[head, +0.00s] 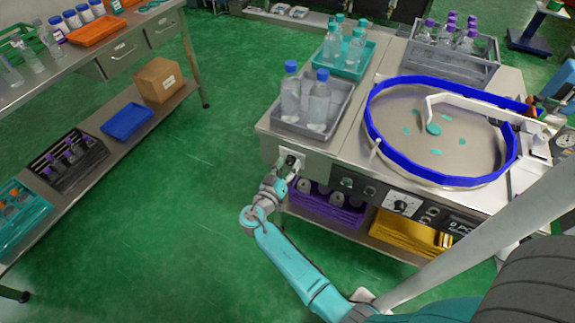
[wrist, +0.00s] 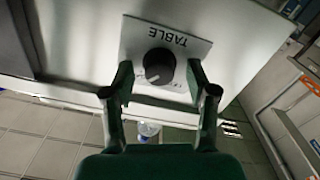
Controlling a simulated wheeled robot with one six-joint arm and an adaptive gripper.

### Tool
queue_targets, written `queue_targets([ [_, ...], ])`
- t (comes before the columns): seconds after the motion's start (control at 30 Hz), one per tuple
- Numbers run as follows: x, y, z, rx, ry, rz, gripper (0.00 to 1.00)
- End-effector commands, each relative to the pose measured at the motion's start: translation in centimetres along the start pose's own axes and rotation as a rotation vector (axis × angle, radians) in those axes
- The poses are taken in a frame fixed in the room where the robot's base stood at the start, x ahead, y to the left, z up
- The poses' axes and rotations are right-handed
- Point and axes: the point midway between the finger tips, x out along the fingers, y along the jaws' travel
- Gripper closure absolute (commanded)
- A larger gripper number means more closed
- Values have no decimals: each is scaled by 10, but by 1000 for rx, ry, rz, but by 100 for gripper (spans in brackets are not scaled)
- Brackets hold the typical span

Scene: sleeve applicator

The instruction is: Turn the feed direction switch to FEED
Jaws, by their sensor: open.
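A black round knob (wrist: 159,61) sits on a pale plate (wrist: 190,48) in the wrist view. The plate reads TABLE, upside down in this view, and smaller marks by the knob are too small to read. A white pointer mark shows on the knob's lower left. My gripper (wrist: 160,80) is open, with its fingers left and right of the knob; contact cannot be told. In the head view my gripper (head: 289,173) is at the left end of the machine's front panel. No label reading FEED is legible, so I cannot tell which control is the feed direction switch.
More knobs (head: 346,182), a white-faced dial (head: 401,203) and small buttons (head: 430,213) lie right along the panel. A grey tray (head: 283,127) with bottles stands above my gripper. A blue-rimmed round table (head: 374,137) is behind. Green floor is clear to the left.

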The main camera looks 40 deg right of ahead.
Motion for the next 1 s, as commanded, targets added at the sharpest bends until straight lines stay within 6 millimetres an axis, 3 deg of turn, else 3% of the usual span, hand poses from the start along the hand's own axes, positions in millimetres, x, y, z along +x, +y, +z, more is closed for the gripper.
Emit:
queue_targets([
  [0.3,2,0,0,0,0,-1,45],
  [0.53,2,0,0,0,0,-1,100],
  [1.0,2,0,0,-94,0,-1,100],
])
